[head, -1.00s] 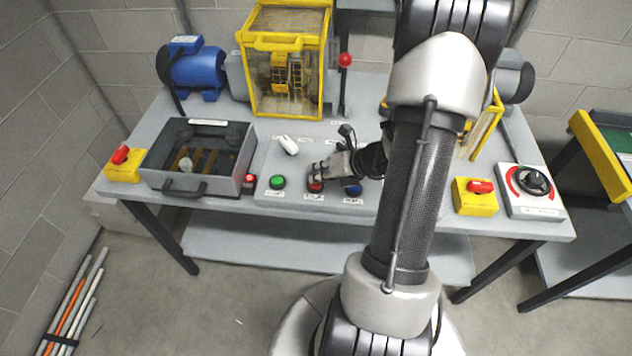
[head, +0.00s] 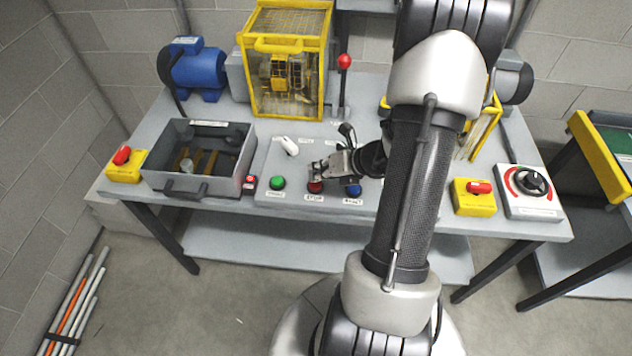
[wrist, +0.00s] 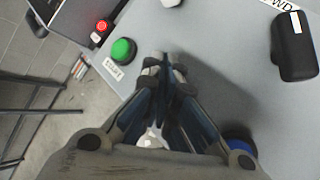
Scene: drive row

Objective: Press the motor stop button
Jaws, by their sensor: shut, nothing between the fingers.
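The red stop button (head: 315,187) sits on the grey control panel between a green button and a blue button, with a label reading STOP below it. My gripper (head: 317,170) is shut and empty. In the head view its tips are just above and behind the red button, and a small gap seems to show. In the wrist view my gripper (wrist: 163,65) points over the panel, and its fingers hide the red button. I cannot tell its height above the button.
The green button (head: 277,183) is left and the blue button (head: 353,190) right of the red one. A white switch (head: 289,146) and a red-knobbed lever (head: 344,62) stand behind. An open grey tray (head: 168,186) is left. Yellow boxes with red switches (head: 125,156) (head: 479,187) flank the bench.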

